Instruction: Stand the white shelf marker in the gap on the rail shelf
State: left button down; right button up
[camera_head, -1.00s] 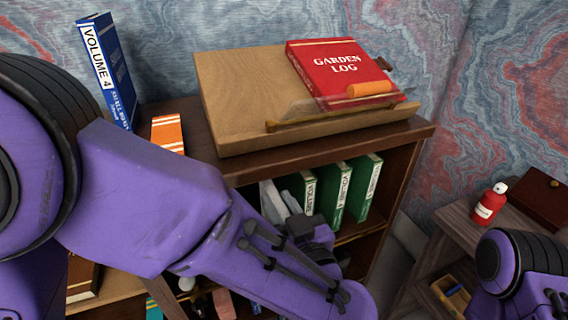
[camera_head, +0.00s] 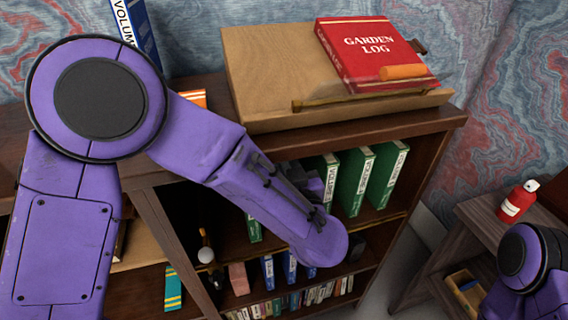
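The rail shelf (camera_head: 375,224) is the upper opening of the brown bookcase, with a thin brass-coloured line along its front edge. Green volumes (camera_head: 352,182) stand upright on its right part. Another green book (camera_head: 254,229) shows further left, below my arm. My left arm crosses in front of the shelf. Only a grey-purple part of my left gripper (camera_head: 313,182) shows behind the forearm, by the left side of the green volumes. Its fingertips are hidden. I cannot make out the white shelf marker or the gap behind the arm. My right arm is at the lower right; its gripper is out of frame.
A wooden slanted stand (camera_head: 262,75) with the red Garden Log (camera_head: 370,52) and an orange roll (camera_head: 403,72) tops the bookcase. Lower shelves hold small books (camera_head: 290,265) and a white ball (camera_head: 206,255).

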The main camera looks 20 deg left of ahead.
pick_arm(q)
jog(key=shift+f, duration=0.1)
jog(key=c, duration=0.9)
grip_release()
jog(key=shift+f, duration=0.1)
jog(key=shift+s+d+r, duration=0.1)
jog(key=shift+r, duration=0.15)
jog(key=v, duration=1.1)
jog(key=shift+s+d, duration=0.2)
jog(key=shift+s, duration=0.1)
jog(key=shift+f, duration=0.1)
